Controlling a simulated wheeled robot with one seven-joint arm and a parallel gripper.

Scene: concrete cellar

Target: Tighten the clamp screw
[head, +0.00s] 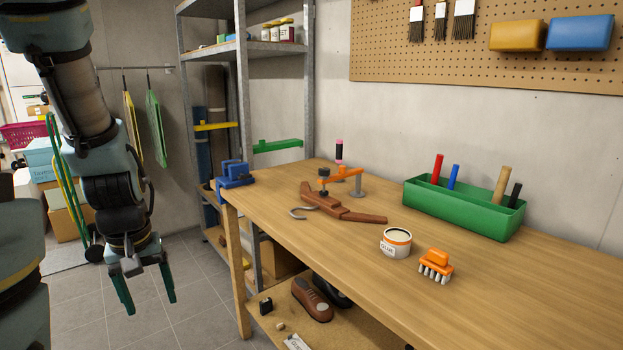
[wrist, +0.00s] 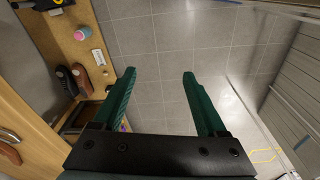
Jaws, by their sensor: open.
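An orange clamp (head: 345,173) stands on the wooden workbench (head: 300,235), towards its back left. A black knobbed screw (head: 324,178) sits at its left end, over a brown wooden piece (head: 335,203). A grey post (head: 356,185) is under its right side. A black handle with a pink band (head: 339,151) rises behind it; I cannot tell whether it belongs to the clamp. My gripper (head: 146,296) hangs low left of the bench, well apart from the clamp, open and empty. In the wrist view its green fingers (wrist: 159,78) point over the tiled floor; the clamp does not show.
A metal hook (head: 302,213), a glue tin (head: 396,243), an orange brush (head: 436,265) and a green tool box (head: 464,208) are on the bench. A blue vise (head: 235,175) is at its left corner. Shoes (head: 312,300) lie on the lower shelf.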

